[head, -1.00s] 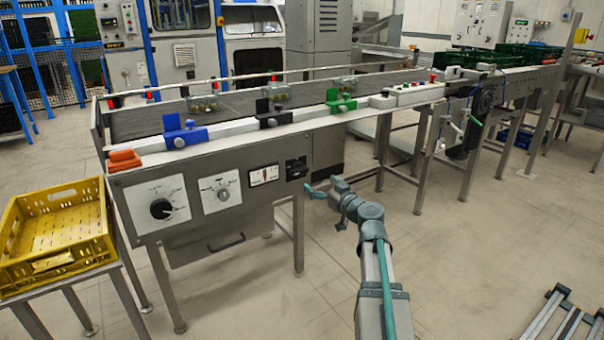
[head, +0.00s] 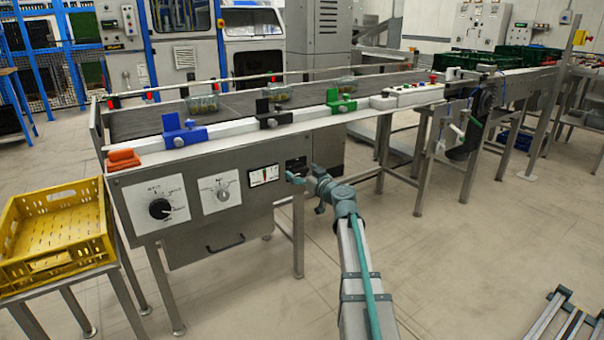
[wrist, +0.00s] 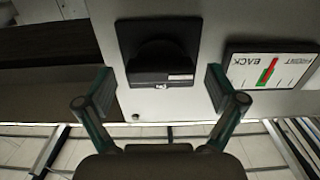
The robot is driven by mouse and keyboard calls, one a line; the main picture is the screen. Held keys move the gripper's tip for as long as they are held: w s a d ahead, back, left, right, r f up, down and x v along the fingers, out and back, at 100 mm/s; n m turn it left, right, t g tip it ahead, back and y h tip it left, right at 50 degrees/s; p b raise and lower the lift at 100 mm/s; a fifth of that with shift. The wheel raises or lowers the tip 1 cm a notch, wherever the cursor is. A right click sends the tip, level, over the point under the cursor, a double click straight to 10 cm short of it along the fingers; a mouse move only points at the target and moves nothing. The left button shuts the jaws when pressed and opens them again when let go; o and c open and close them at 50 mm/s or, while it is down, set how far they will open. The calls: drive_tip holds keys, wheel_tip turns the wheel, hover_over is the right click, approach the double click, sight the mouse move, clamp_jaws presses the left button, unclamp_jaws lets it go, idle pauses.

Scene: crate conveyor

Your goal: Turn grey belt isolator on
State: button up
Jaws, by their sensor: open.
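The belt isolator is a dark rotary switch (head: 296,163) on a black square plate at the right end of the grey front panel. My gripper (head: 297,176) is at this switch and partly covers it in the head view. In the wrist view the switch knob (wrist: 160,62) is close and lies ahead, between the lines of the two fingers. My gripper (wrist: 159,88) is open, one finger on each side of the knob, with gaps on both sides. Whether the fingertips reach the knob's depth I cannot tell. The label on the knob is too small to read.
A FRONT/BACK gauge (wrist: 270,68) is beside the switch, upside down in the wrist view. Two white dial plates (head: 158,205) (head: 220,192) are further left on the panel. A yellow crate (head: 30,262) stands at left.

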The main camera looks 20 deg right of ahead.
drive_tip(key=shift+c, duration=0.2)
drive_tip(key=c, duration=1.1)
